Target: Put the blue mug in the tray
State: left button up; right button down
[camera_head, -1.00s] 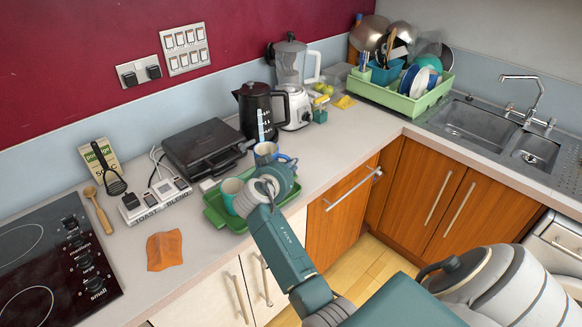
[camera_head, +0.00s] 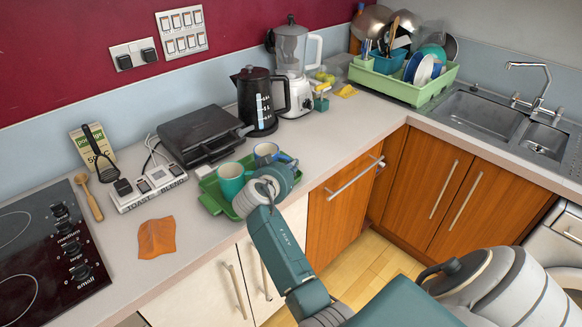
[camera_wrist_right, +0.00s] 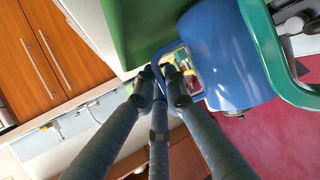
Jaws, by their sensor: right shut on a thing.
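The blue mug (camera_head: 267,151) is at the back right of the green tray (camera_head: 212,203), behind and right of a teal mug (camera_head: 232,182). My right gripper (camera_head: 289,166) is at the mug's right side and partly covers it and the tray. In the right wrist view my right gripper (camera_wrist_right: 163,74) is shut on the handle of the blue mug (camera_wrist_right: 222,58). The tray (camera_wrist_right: 145,25) shows close to the mug there, and the teal mug (camera_wrist_right: 297,92) is on its far side. I cannot tell whether the blue mug rests on the tray. My left gripper is not in view.
A black sandwich toaster (camera_head: 200,136) stands close behind the tray. A kettle (camera_head: 259,101) and a blender (camera_head: 293,70) stand further back. A white socket block (camera_head: 150,189) and an orange cloth (camera_head: 156,238) lie to the left. The counter right of the kettle is mostly clear.

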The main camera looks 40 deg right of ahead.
jog(key=shift+f+b, duration=0.25)
jog(key=shift+b, duration=0.15)
jog(key=c, duration=1.7)
grip_release()
jog(key=shift+f, duration=0.1)
jog(key=shift+c, duration=0.6)
jog(key=c, duration=0.3)
